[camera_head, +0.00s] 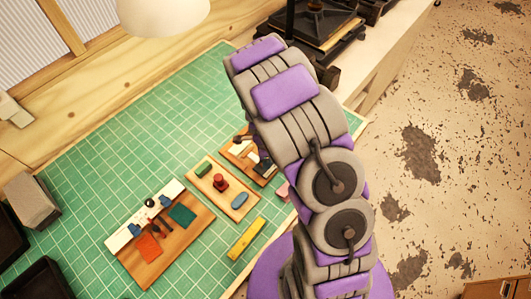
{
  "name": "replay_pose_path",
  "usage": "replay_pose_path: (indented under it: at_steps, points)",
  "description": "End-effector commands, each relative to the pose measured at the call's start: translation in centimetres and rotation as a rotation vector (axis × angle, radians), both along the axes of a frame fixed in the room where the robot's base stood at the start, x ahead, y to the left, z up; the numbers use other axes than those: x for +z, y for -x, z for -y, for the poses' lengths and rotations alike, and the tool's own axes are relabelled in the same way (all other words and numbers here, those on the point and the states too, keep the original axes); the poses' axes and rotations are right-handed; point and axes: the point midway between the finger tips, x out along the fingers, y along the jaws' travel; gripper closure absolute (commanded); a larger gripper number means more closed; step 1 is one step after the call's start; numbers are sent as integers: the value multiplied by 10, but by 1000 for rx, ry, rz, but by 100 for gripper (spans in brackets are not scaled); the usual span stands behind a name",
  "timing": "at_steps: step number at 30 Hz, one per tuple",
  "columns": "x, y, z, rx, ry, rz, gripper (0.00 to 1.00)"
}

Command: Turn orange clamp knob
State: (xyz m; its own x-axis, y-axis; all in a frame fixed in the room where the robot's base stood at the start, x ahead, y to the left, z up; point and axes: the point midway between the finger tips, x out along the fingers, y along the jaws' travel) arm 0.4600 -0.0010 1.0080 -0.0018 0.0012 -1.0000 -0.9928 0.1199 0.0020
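I cannot make out an orange clamp knob for sure. A small board (232,151) lies partly behind my arm, with small dark and light parts on it too small to tell apart. The middle board (228,204) bears a red round knob-like piece (220,182), a green block and a blue oval piece. The larger wooden board (172,262) bears a flat orange square (149,246) and a dark green square. My purple and grey arm arches over the right of the mat. My gripper is mostly hidden behind it; a dark purple part (263,152) shows beside the small board.
The boards lie on a green gridded mat (100,160). A yellow bar (246,239) lies near its front edge. A grey block (32,199) and dark trays are at the left. A white lamp (162,14) hangs above, and a dark press (312,25) stands at the back.

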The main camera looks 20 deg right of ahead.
Motion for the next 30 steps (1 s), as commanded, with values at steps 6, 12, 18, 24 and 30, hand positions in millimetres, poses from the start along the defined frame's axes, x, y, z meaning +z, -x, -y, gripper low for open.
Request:
replay_pose_path:
  at_steps: [6,12,18,24,30]
  points:
    - [3,-1,-1,-125,-1,0,91]
    - [2,-1,-1,-194,-2,1,91]
    - [1,-2,-1,-221,-1,3,91]
    - [0,-2,-1,-225,-1,4,91]
    - [1,-3,-1,-224,-1,5,58]
